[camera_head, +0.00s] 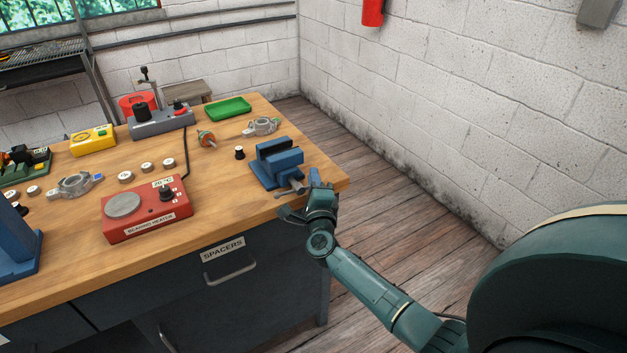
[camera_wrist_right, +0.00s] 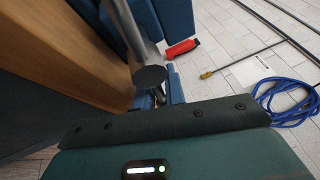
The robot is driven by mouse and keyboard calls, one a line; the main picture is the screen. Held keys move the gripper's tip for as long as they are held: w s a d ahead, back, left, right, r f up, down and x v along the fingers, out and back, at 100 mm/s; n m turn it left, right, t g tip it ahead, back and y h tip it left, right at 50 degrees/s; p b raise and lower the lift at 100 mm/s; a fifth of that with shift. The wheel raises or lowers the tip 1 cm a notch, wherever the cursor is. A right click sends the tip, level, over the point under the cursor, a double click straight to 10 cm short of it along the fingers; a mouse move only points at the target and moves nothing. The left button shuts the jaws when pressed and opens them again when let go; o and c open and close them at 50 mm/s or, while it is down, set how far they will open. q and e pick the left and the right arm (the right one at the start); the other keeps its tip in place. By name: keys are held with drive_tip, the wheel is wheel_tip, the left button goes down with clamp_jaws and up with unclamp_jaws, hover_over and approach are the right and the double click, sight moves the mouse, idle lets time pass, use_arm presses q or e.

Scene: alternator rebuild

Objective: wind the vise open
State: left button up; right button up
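The blue vise (camera_head: 277,165) is fixed at the right front corner of the workbench, with a narrow gap showing between its jaws. Its grey handle bar (camera_head: 292,189) sticks out at the front. My right gripper (camera_head: 303,194) is at the bench's front edge, close to the handle. In the right wrist view, a grey bar with a dark round end (camera_wrist_right: 150,77) lies in front of the gripper and hides part of the fingers. I cannot tell whether the fingers touch or grip it. The vise's blue body (camera_wrist_right: 172,16) fills the top. My left gripper is out of view.
On the workbench (camera_head: 235,185) stand a red bearing heater (camera_head: 146,212), a green tray (camera_head: 228,108), a grey metal housing (camera_head: 262,126) and a small black knob-like part (camera_head: 239,153) left of the vise. The floor right of the bench is clear.

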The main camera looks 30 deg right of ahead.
clamp_jaws()
drive_tip(key=shift+n, duration=0.4)
